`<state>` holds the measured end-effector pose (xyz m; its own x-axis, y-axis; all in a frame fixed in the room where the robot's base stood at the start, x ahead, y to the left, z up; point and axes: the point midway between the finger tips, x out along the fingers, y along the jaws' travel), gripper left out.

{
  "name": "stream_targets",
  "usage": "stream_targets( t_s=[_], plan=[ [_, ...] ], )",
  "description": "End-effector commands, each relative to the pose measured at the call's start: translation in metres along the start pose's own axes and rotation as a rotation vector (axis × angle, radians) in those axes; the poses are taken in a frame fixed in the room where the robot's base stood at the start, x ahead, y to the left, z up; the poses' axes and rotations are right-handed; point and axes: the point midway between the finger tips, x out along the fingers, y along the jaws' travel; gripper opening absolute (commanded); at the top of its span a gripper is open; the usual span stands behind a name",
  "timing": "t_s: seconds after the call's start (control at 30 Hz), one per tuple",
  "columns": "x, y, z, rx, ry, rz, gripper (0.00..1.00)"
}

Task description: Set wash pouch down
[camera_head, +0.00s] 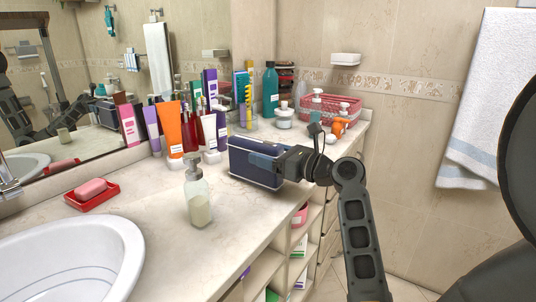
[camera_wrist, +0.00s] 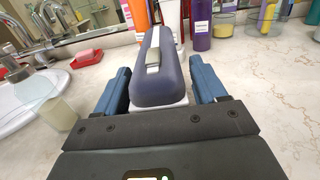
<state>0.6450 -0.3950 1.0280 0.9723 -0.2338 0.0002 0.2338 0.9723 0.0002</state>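The wash pouch (camera_head: 241,165) is a dark blue-grey box-like bag with a pale edge line. It stands upright on the marble counter (camera_head: 150,222), close to the front edge. In the wrist view the pouch (camera_wrist: 160,88) lies between the two blue fingers of my gripper (camera_wrist: 161,78), with a light grey tab on its top. The fingers are on either side of it, and a narrow gap shows at least on the right. In the head view my gripper (camera_head: 266,162) reaches in from the right, and its near finger hides part of the pouch's side.
A soap dispenser (camera_head: 199,197) stands left of the pouch. Tubes and bottles, including an orange tube (camera_head: 170,130), crowd behind it. A pink basket (camera_head: 330,106) is at the far right end. The sink (camera_head: 75,262) and red soap dish (camera_head: 92,196) are left. Open shelves lie below.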

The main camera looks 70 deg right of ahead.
Motion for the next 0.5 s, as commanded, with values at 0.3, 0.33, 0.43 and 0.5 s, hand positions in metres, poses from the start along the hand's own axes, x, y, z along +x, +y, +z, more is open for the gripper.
stream_targets(
  t_s=[0.3, 0.33, 0.43, 0.5],
  plan=[
    [0.000, 0.000, 0.001, -0.001, -0.001, 0.000, 0.77],
    [0.000, 0.000, 0.003, -0.001, -0.001, 0.000, 0.77],
    [-0.009, -0.001, 0.002, 0.001, 0.002, -0.002, 0.77],
    [-0.020, -0.001, 0.002, 0.000, 0.001, -0.003, 0.77]
  ],
)
